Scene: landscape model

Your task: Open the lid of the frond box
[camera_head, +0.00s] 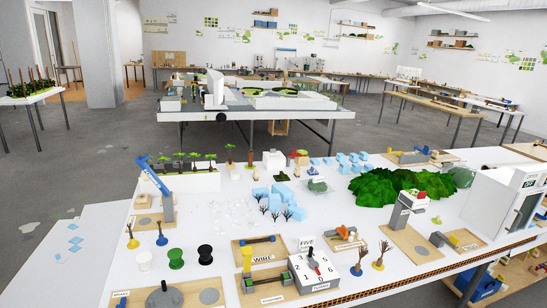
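A long, low white box (188,182) with several small green palm-like plants along it stands at the back left of the near white table (215,290). It may be the frond box, but I can read no label that says so. I cannot make out a separate lid or whether one is open or shut. A blue slanted bar (152,176) on a grey post stands at the box's left end. My gripper is not in view.
Spools (175,258), wooden boards with small fittings (262,250), a white dial block (314,270) and green hills (385,187) crowd the near table. A white cabinet-like box (505,200) stands at its right. Grey floor (80,160) is open left of and behind it.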

